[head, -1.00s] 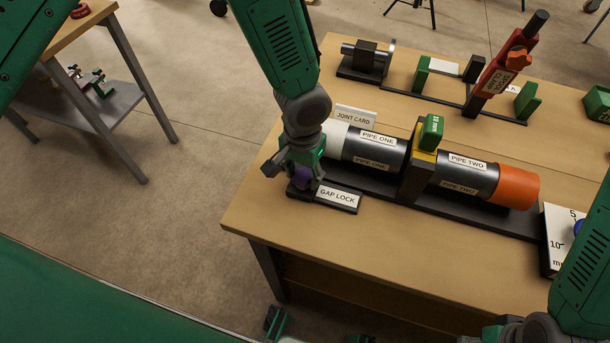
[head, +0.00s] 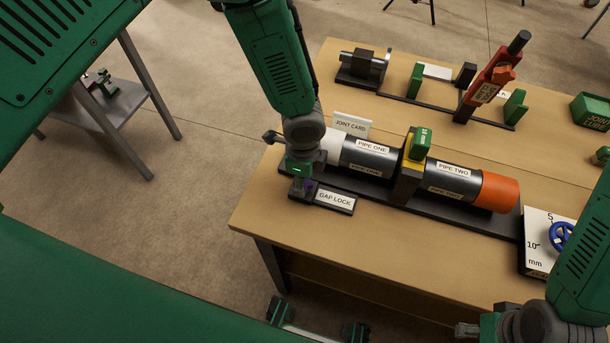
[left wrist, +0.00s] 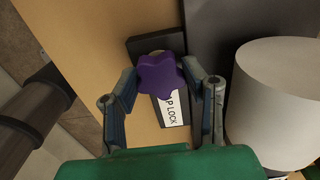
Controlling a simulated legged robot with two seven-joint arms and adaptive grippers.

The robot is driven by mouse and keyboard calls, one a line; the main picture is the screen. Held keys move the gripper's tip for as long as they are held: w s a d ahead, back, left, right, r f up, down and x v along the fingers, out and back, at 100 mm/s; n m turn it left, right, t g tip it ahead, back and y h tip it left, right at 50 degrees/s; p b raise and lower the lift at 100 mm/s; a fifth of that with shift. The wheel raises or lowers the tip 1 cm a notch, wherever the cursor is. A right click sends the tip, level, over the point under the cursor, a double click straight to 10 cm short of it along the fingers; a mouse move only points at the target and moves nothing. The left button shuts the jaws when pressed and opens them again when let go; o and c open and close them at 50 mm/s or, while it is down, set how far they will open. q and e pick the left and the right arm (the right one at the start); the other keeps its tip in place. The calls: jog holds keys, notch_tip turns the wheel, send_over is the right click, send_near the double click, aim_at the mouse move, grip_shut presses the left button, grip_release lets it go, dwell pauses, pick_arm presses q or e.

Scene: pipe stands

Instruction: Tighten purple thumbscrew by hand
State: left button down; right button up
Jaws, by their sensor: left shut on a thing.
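The purple thumbscrew (left wrist: 161,74) is a lobed knob beside the GAP LOCK label (left wrist: 174,108) in the left wrist view. My left gripper (left wrist: 162,80) points down, its two fingers closed on opposite sides of the knob. In the head view my left gripper (head: 302,184) covers most of the thumbscrew, at the left end of the pipe stand by the GAP LOCK plate (head: 335,199). My right gripper (head: 470,329) shows only in part at the bottom edge, away from the thumbscrew; its fingers are not clear.
PIPE ONE (head: 367,158) and PIPE TWO (head: 452,181) lie in the stand, with a green-topped block (head: 419,144) between them and an orange end (head: 497,191). A JOINT CARD (head: 351,124) stands behind. A gauge plate with a blue wheel (head: 562,237) is at right. The front tabletop is clear.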

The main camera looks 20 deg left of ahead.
pick_arm(q)
jog(key=shift+a+r+m+p, duration=0.1)
jog(key=shift+a+m+p, duration=0.15)
jog(key=shift+m, duration=0.65)
jog(key=c, duration=1.3)
grip_release()
jog(key=shift+w+m, duration=0.1)
jog(key=shift+m, duration=0.6)
jog(key=shift+c, duration=0.2)
jog(key=shift+o, duration=1.4)
jog(key=r+p, duration=0.5)
jog(key=r, duration=0.1)
jog(key=shift+d, duration=0.2)
jog(key=shift+f, duration=0.1)
jog(key=shift+a, duration=0.1)
